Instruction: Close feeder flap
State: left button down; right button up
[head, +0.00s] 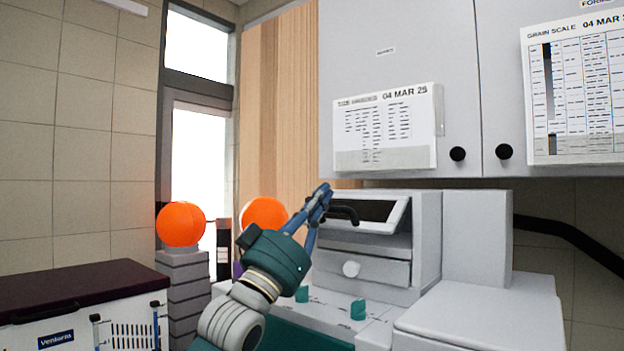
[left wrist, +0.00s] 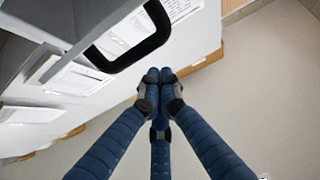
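The feeder flap (head: 398,217) is a pale panel at the upper front of the white-grey machine (head: 428,240). It stands tilted out, with a dark opening showing beside it. A black handle (head: 343,213) sticks out from it to the left. In the left wrist view, a black looped handle (left wrist: 150,42) appears just above the fingertips. My left gripper (head: 322,194) has blue fingers and is at the handle's left end. In the wrist view its fingertips (left wrist: 159,76) are together, with nothing visible between them. Whether they touch the handle is unclear. My right gripper is not in view.
Wall cabinets (head: 462,80) with charts hang above. Orange balls (head: 181,224) stand at the left, near a dark-lidded white box (head: 80,290). A black curved tube (head: 570,235) runs at the right.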

pick_arm(q)
notch_tip(320, 180, down, 8)
jog(key=w+d+b, duration=0.1)
jog(key=w+b, duration=0.1)
jog(key=b, duration=0.2)
jog(key=shift+w+d+r, duration=0.15)
jog(key=shift+d+r, duration=0.1)
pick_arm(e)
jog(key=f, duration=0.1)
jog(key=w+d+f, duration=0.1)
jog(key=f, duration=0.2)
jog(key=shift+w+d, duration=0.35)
pick_arm(q)
jog(key=shift+r, duration=0.15)
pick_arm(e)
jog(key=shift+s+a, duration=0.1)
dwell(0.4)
